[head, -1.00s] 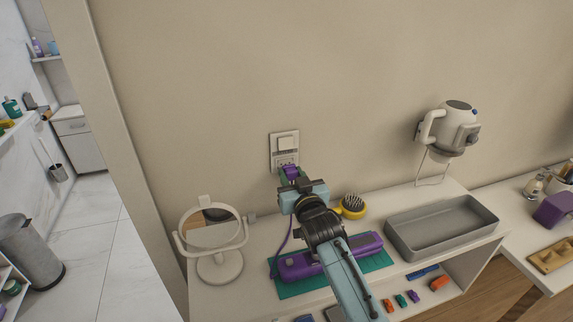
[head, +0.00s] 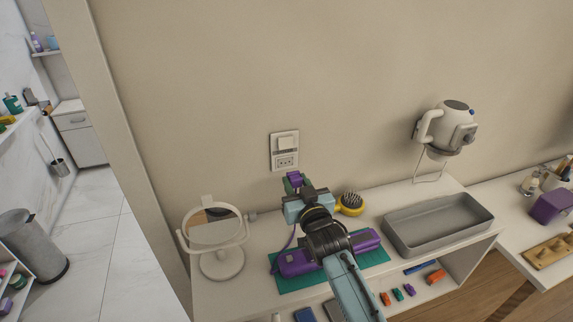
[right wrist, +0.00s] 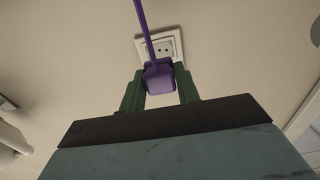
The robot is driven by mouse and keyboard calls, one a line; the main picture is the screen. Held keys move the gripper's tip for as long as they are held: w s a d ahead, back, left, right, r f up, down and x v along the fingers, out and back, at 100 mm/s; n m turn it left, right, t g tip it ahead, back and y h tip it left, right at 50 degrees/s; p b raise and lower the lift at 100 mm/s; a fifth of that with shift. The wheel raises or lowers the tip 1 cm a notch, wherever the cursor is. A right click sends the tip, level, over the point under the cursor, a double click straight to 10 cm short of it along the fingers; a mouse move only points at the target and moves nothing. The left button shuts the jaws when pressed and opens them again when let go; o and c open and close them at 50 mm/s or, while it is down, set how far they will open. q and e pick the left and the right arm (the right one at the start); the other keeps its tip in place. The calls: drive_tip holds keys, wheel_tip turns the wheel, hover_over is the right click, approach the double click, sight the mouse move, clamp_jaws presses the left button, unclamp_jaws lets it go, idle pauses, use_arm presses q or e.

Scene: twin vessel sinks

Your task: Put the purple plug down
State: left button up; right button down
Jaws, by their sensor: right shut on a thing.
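The purple plug (head: 294,179) is between the fingers of my right gripper (head: 297,184), which is shut on it. In the right wrist view the plug (right wrist: 159,78) sits between the two green fingers of the gripper (right wrist: 160,88), with its purple cord running up out of view. The plug is apart from the wall socket (head: 286,160), just below it in the head view. The cord (head: 288,238) hangs down to a purple appliance (head: 300,261) lying on a teal mat (head: 289,284). My left gripper is out of view.
A round mirror (head: 221,262) stands left of the mat. A yellow hairbrush (head: 350,204) lies behind it, near the wall. A grey tray (head: 438,246) is at right, below a wall-mounted hair dryer (head: 447,127). Several small coloured items lie on the lower shelf.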

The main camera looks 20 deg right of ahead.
drive_tip(key=shift+s+f, duration=0.2)
drive_tip(key=shift+f, duration=0.05)
drive_tip(key=s+f+b, duration=0.1)
drive_tip(key=s+b, duration=0.1)
drive_tip(key=s+f+b, duration=0.1)
drive_tip(key=s+b, duration=0.1)
drive_tip(key=s, duration=0.1)
drive_tip(key=s+d+f+b, duration=0.1)
drive_tip(key=s+f+b, duration=0.1)
drive_tip(key=shift+s+f, duration=0.1)
drive_tip(key=shift+s, duration=0.25)
drive_tip(key=s+d+b, duration=0.1)
drive_tip(key=s+b, duration=0.4)
drive_tip(key=s, duration=0.3)
drive_tip(key=shift+s+f+h, duration=0.15)
drive_tip(key=shift+f+h, duration=0.15)
drive_tip(key=shift+f, duration=0.1)
